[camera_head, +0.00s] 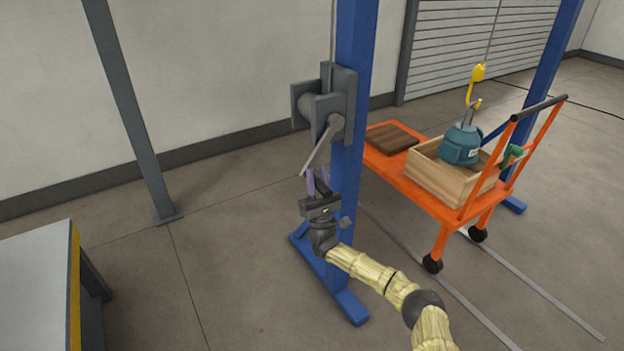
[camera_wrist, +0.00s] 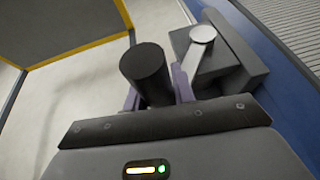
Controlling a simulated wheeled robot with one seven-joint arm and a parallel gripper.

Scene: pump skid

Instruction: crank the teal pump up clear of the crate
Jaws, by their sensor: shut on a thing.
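The teal pump (camera_head: 460,145) sits in the wooden crate (camera_head: 447,182), its lower part hidden by the crate walls. A yellow hook (camera_head: 475,88) hangs on a cable above it and meets the grey bail on its top. The winch (camera_head: 325,98) is on the blue post, its crank arm (camera_head: 318,148) pointing down and slightly left. My gripper (camera_head: 316,182) is at the crank's lower end. In the wrist view, its purple fingers are on either side of the dark cylindrical crank handle (camera_wrist: 145,75), shut on it.
The crate stands on an orange cart (camera_head: 408,186) beside a brown board (camera_head: 392,138) and a green object (camera_head: 511,156). The blue post (camera_head: 350,145) stands right behind my gripper. A grey-topped bench (camera_head: 35,285) is at lower left. Floor between bench and post is clear.

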